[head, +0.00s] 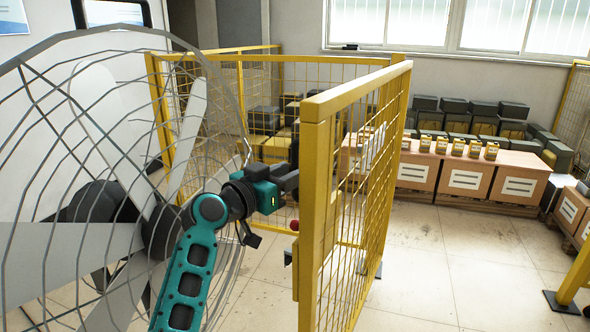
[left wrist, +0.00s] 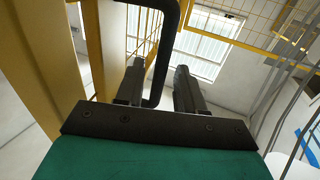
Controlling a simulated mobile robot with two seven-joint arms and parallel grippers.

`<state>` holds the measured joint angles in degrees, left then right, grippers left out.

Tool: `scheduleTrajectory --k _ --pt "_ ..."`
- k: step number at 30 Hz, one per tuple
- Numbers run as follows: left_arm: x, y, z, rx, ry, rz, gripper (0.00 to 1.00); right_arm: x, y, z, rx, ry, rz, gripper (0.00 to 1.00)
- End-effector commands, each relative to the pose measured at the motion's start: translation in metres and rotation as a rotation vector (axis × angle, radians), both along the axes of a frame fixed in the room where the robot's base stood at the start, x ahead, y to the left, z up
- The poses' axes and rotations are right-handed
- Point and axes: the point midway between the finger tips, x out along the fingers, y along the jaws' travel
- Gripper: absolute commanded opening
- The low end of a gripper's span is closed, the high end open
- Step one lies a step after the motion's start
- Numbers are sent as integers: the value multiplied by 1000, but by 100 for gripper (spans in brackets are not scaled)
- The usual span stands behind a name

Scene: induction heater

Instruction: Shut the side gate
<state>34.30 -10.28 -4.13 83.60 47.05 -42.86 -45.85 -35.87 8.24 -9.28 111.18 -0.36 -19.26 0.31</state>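The side gate appears to be the near yellow mesh panel (head: 318,190), standing upright and swung out at an angle to the fence behind it. My left gripper (head: 290,178) is beside the near post of this panel, on its left side. In the left wrist view, its two dark fingers (left wrist: 160,92) are apart. A black bent bar handle (left wrist: 163,60) runs down between them, closer to the left finger; whether it touches that finger is unclear. The yellow post also shows in the left wrist view (left wrist: 40,70). My right gripper is out of view.
A large caged fan (head: 75,200) fills the left side, close to my left arm. Yellow mesh fencing (head: 160,110) stands behind the gate. Boxes on pallets (head: 465,180) and dark crates (head: 468,108) line the back. The floor (head: 440,270) right of the gate is clear.

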Motion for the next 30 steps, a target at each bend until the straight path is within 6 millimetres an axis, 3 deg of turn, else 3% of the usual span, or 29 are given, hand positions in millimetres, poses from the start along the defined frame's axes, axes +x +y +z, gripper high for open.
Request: scheduleTrajectory --k 7,19,30 --pt "18 -14 0 -1 0 1 38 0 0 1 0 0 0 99" --pt "22 -18 0 -1 1 1 37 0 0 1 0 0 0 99" --pt "21 -17 0 0 0 1 1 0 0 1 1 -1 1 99"
